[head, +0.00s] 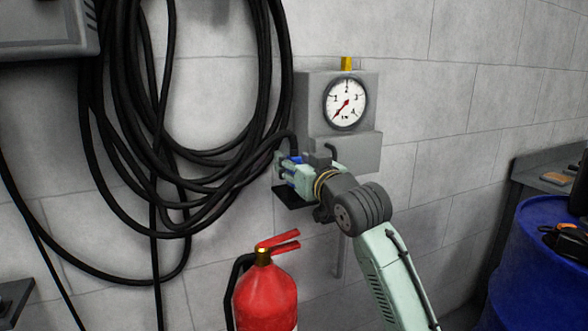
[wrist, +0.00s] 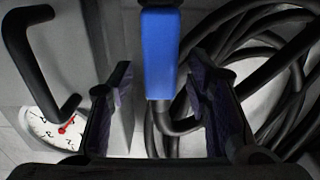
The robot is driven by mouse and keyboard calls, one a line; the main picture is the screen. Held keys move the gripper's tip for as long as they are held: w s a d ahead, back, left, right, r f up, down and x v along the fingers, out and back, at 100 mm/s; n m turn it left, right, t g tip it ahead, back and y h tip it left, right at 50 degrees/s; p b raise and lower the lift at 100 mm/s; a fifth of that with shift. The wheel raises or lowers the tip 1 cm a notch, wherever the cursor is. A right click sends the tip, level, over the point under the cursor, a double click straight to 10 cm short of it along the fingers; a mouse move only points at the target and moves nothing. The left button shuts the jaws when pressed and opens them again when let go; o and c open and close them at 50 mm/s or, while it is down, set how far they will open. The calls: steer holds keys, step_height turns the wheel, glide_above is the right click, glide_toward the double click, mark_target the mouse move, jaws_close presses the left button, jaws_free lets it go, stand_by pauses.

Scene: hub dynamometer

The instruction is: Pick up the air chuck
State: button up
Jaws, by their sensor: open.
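The air chuck (wrist: 160,50) shows in the wrist view as a blue grip with a dark upper end, a black hose running from its lower end. My gripper (wrist: 158,76) is open, with one finger on each side of the blue grip. Gaps show between the grip and both fingers, and I see no contact. In the head view my gripper (head: 286,172) is at the wall just below and left of the gauge box. A little blue of the chuck (head: 296,159) shows there; my gripper hides most of it.
A gauge box with a round dial (head: 346,103) is on the wall, right above my gripper. A black bent bar (wrist: 30,60) shows at left in the wrist view. Coiled black hose (head: 185,150) hangs at left. A red extinguisher (head: 265,298) stands below; a blue drum (head: 540,265) is right.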

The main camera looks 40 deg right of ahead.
steer(key=shift+w+d, duration=0.1)
steer(key=shift+w, duration=0.2)
steer(key=shift+c, duration=0.4)
jaws_close()
